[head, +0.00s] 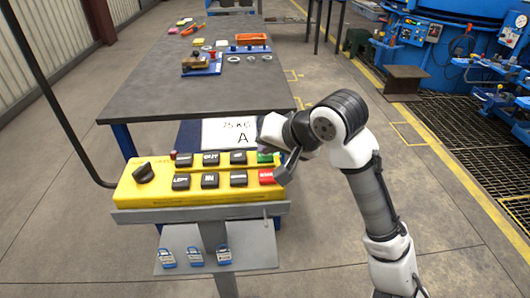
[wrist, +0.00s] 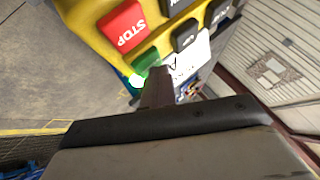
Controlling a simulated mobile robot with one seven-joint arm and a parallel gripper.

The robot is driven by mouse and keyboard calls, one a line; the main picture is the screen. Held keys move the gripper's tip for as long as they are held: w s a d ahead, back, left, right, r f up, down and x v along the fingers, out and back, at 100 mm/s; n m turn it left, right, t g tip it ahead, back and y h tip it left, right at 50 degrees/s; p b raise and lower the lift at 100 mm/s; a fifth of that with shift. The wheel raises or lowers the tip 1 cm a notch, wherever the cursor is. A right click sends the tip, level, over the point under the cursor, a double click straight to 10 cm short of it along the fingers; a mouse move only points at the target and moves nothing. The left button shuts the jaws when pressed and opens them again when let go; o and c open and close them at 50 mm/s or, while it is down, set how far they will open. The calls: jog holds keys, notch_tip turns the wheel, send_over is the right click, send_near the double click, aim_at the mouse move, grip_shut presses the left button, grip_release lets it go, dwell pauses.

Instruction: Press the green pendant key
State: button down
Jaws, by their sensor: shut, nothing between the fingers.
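The yellow pendant box (head: 150,195) stands on a grey post in the head view, with two rows of black keys. The green key (head: 264,157) is at the right end of its far row, partly covered by my arm's end. The red STOP key (head: 267,176) is just nearer. In the wrist view the green key (wrist: 146,60) lies beside the red STOP key (wrist: 124,27). My gripper (wrist: 162,72) is shut and empty, its fingertips close to the green key's edge. I cannot tell whether they touch it. A bright green glow (wrist: 137,81) shows beside the key.
A white sign (head: 230,132) reading "75 KG A" stands behind the pendant. A dark table (head: 180,85) with small parts is beyond it. The floor (head: 400,160) right of the table is partly clear.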

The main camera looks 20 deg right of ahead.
aim_at(268, 158)
jog(key=shift+r+p, duration=0.8)
jog(key=shift+r, duration=0.05)
notch_tip(268, 158, up, 5)
jog(key=p, duration=0.4)
jog(key=shift+p, duration=0.35)
